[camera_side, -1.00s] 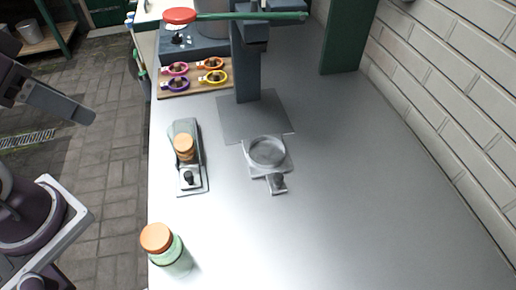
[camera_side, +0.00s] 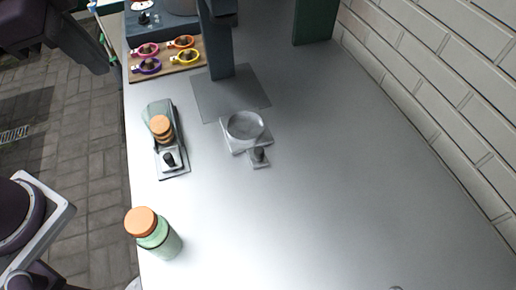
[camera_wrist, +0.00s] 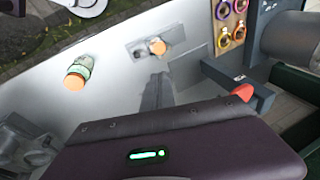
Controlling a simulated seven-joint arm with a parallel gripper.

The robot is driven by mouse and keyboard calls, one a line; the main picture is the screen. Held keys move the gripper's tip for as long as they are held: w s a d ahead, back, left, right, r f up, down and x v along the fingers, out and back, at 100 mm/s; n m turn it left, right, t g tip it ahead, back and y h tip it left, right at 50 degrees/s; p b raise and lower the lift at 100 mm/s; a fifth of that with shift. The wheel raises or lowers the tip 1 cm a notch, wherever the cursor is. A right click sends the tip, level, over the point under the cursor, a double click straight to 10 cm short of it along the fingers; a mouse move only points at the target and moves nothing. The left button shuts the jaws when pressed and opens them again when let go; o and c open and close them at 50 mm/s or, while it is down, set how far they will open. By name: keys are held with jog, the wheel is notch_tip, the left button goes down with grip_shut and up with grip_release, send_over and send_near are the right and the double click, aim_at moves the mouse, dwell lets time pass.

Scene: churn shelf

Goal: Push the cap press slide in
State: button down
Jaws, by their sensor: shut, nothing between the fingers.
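The cap press has a dark grey column (camera_side: 218,45) over a flat grey base plate (camera_side: 231,92). Its slide (camera_side: 245,127), a pale square plate with a round dish and a black knob (camera_side: 259,155) at its front, sits out in front of the column. My gripper (camera_side: 103,68) is shut and empty at the upper left of the side view, short of the bench's left edge and well apart from the slide. In the wrist view the shut fingers (camera_wrist: 158,90) point over the bench. I cannot make out the slide there.
A green jar with an orange lid (camera_side: 153,233) stands near the bench's left edge. A grey holder with stacked orange caps (camera_side: 162,132) lies left of the slide. A wooden board (camera_side: 165,63) carries several coloured rings. The bench right of the slide is clear, up to a brick wall (camera_side: 440,80).

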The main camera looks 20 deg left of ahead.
jog(key=w+d+f+m+y, duration=0.1)
jog(key=w+d+f+m, duration=0.1)
jog(key=d+m, duration=0.35)
jog(key=w+d+f+m, duration=0.3)
jog(key=d+m, duration=0.1)
jog(key=d, duration=0.3)
jog(key=s+d+f+m, duration=0.3)
jog(key=d+f+m, duration=0.6)
jog(key=d, duration=0.4)
jog(key=y, duration=0.1)
send_near(260, 165)
jog(key=f, duration=0.1)
jog(key=s+d+f, duration=0.1)
jog(key=f, duration=0.2)
jog(key=shift+s+d, duration=0.15)
jog(key=shift+s, duration=0.25)
jog(key=w+a, duration=0.2)
jog(key=shift+w, duration=0.4)
jog(key=shift+w+a, duration=0.2)
jog(key=shift+w, duration=0.1)
